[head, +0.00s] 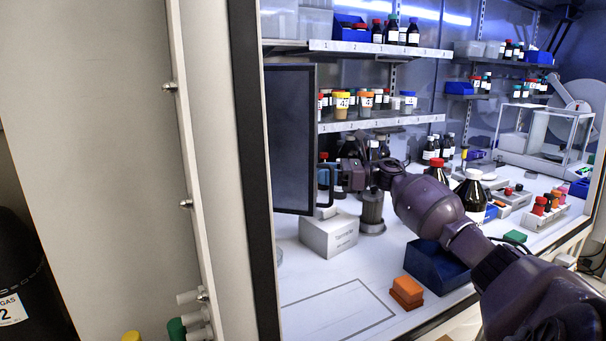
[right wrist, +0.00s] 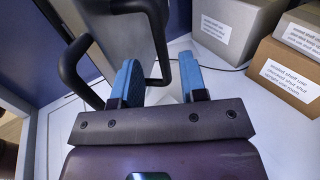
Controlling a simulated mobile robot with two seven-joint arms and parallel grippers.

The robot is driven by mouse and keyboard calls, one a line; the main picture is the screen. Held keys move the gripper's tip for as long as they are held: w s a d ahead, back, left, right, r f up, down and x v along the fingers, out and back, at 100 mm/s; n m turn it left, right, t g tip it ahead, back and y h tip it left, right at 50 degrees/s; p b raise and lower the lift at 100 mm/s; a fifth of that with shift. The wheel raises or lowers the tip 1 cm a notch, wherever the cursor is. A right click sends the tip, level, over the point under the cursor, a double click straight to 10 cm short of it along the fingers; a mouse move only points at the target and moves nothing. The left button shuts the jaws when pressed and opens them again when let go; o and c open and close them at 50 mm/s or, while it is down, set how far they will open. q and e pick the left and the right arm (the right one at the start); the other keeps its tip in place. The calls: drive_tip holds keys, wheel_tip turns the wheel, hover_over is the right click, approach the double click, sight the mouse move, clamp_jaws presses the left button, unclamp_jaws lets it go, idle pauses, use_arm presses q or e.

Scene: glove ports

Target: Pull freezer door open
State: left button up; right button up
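A dark panel with a black frame (head: 291,140), which looks like the freezer door, stands upright left of centre in the head view. My right gripper (head: 326,178) is at its right edge. In the right wrist view a black bar handle (right wrist: 158,45) curves down, its lower end between the two blue fingertips of my right gripper (right wrist: 160,82). The fingers are apart, with a visible gap between the bar and the right fingertip. I cannot tell whether the bar touches the left one. My left gripper is not in view.
Shelves of bottles (head: 380,122) are behind. A pale wall panel (head: 215,150) fills the left. The worktop's front left is clear.

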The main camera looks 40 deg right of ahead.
sight(304, 173)
drive_tip(key=shift+x, duration=2.8)
clamp_jaws()
